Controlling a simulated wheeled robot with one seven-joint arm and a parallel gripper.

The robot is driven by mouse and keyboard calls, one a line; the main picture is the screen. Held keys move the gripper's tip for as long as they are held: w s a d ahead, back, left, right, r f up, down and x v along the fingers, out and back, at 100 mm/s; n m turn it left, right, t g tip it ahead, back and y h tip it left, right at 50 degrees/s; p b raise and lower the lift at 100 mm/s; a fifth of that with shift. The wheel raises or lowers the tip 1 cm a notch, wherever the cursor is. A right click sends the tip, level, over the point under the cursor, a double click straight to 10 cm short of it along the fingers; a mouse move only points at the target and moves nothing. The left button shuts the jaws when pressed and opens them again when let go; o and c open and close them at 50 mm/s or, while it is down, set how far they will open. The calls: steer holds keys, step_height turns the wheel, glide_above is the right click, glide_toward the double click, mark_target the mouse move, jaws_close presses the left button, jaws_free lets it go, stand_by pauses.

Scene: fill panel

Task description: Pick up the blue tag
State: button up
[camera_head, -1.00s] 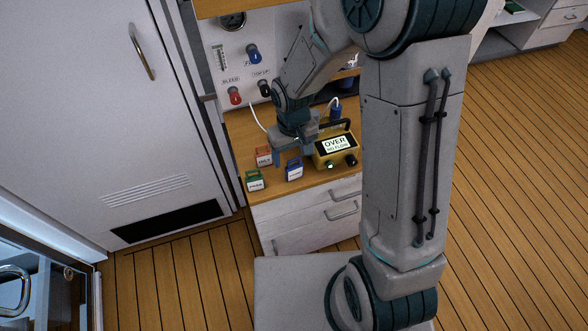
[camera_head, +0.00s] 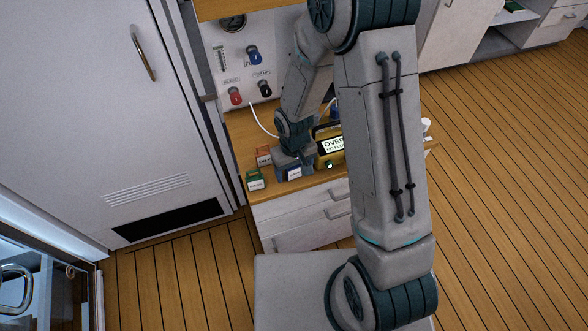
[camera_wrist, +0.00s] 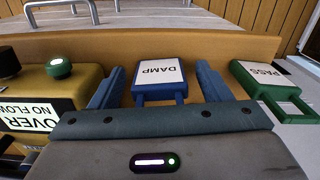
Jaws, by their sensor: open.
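The blue tag (camera_head: 294,173) stands on the wooden counter, partly hidden by my gripper in the head view. In the wrist view the blue tag (camera_wrist: 159,80) has a white label reading DAMP, and its handle points toward my palm. My gripper (camera_wrist: 163,82) is open, with one finger on each side of the blue tag and a visible gap to each. In the head view my gripper (camera_head: 292,165) is directly over the tag. I cannot tell whether it touches the tag.
A green tag (camera_head: 255,181), labelled PASS in the wrist view (camera_wrist: 265,85), stands to the left. An orange tag (camera_head: 263,155) stands behind it. A yellow meter (camera_head: 330,161) reading OVER NO FLOW is close on the right. A panel with coloured knobs (camera_head: 245,70) rises behind the counter.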

steer(key=c, duration=1.1)
steer(key=shift+r, duration=0.1)
steer(key=shift+r, duration=0.45)
steer(key=r, duration=0.1)
steer(key=r+b, duration=0.1)
steer(key=r, duration=0.1)
steer(key=shift+s+d+r, duration=0.15)
steer(key=shift+d+r, duration=0.1)
steer(key=shift+d, duration=0.15)
steer(key=s+d+r, duration=0.2)
steer(key=d, duration=0.1)
steer(key=s+d+r, duration=0.2)
steer(key=d, duration=0.1)
steer(key=s+d+r, duration=0.2)
steer(key=d, duration=0.1)
steer(key=shift+r, duration=0.25)
